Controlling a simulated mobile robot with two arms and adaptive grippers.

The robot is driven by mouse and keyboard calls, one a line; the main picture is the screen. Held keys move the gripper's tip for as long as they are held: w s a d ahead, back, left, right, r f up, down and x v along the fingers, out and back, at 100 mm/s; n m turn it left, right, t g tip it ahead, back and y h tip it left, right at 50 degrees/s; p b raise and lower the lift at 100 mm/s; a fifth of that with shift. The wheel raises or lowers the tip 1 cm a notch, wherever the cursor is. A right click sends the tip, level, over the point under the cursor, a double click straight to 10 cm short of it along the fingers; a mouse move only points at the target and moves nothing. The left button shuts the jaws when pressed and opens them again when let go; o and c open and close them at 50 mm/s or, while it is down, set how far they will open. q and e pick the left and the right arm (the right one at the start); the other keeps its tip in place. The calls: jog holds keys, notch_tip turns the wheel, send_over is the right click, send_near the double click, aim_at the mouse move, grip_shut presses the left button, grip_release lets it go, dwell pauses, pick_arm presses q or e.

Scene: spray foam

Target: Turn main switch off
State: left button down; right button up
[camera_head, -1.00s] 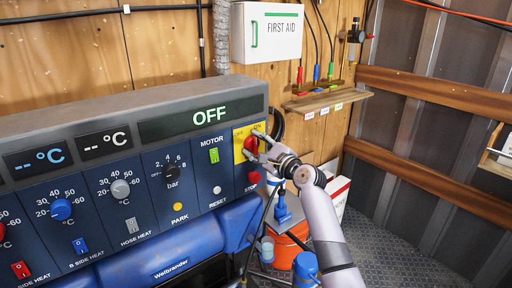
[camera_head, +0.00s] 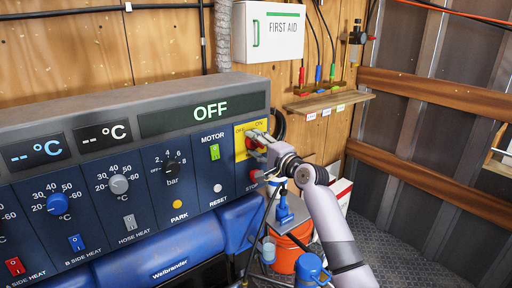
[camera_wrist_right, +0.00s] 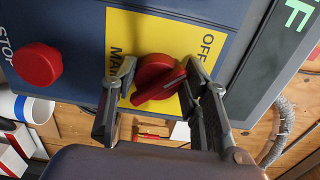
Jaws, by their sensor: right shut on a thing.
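The main switch is a red rotary knob (camera_wrist_right: 157,78) on a yellow plate (camera_wrist_right: 131,36) in the right wrist view, with the word OFF printed beside it. Its ridge slants from lower left to upper right. In the head view the knob is mostly hidden behind my right gripper (camera_head: 257,143), and the yellow plate (camera_head: 241,150) shows around it. In the right wrist view my right gripper (camera_wrist_right: 160,76) has one finger on each side of the knob, shut on it. My left gripper is not in view.
The panel display (camera_head: 208,110) reads OFF. A red stop button (camera_wrist_right: 38,64) sits close beside the yellow plate. A green motor switch (camera_head: 214,152) is left of it. A wooden shelf (camera_head: 328,103) and an orange bucket (camera_head: 289,252) are to the right.

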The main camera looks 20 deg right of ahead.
jog(key=shift+f, duration=0.2)
dwell(0.4)
jog(key=o, duration=1.1)
jog(key=shift+d, duration=0.1)
jog(key=shift+r, duration=0.1)
jog(key=v, duration=1.2)
